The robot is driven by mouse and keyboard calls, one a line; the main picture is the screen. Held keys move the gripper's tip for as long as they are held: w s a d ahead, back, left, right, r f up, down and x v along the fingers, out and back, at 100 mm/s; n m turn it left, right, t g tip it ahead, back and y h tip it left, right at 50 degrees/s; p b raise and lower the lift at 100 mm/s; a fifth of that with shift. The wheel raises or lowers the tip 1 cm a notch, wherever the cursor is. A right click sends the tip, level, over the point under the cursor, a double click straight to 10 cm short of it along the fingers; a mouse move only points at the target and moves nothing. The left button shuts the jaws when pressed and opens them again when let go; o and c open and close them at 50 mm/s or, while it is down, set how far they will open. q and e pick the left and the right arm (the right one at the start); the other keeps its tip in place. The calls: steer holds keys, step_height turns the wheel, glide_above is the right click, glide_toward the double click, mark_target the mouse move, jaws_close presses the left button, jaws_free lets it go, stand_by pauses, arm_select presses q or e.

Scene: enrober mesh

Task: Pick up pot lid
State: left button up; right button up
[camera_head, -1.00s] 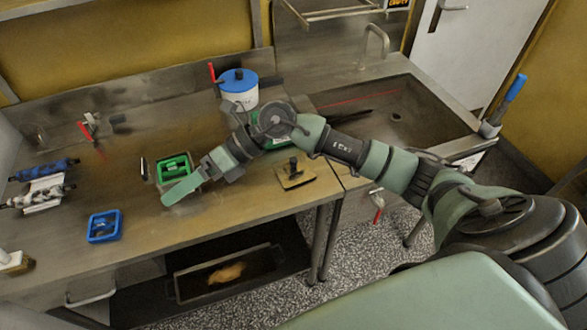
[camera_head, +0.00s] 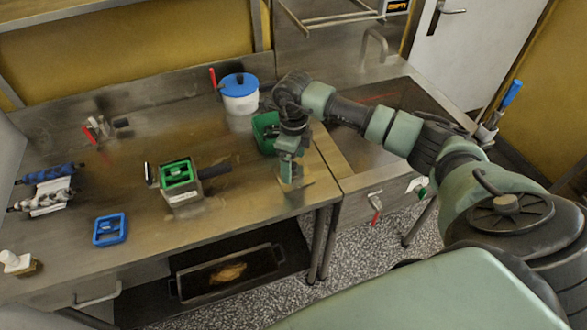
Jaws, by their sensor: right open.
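A white pot (camera_head: 240,104) stands at the back of the steel table, with a blue lid (camera_head: 239,83) on it. A flat brown square plate (camera_head: 308,193) lies near the table's front right edge, and its black knob is now hidden by my right gripper. My right gripper (camera_head: 289,183) points down over this plate and is open. I cannot tell whether its fingers touch the knob. My left gripper is not in view.
A green-topped box (camera_head: 180,181) and a blue tray (camera_head: 109,229) stand left of my right gripper. A green container (camera_head: 265,132) is close behind it. Blue and white rollers (camera_head: 48,188) lie far left. A sink is at right.

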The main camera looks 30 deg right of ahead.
mark_target(293, 163)
steer(key=shift+f, duration=0.8)
steer(key=c, duration=1.5)
steer(key=shift+r, duration=0.15)
steer(key=shift+r, duration=0.6)
step_height(293, 163, up, 19)
steer(key=b, duration=0.4)
steer(key=shift+f, duration=0.15)
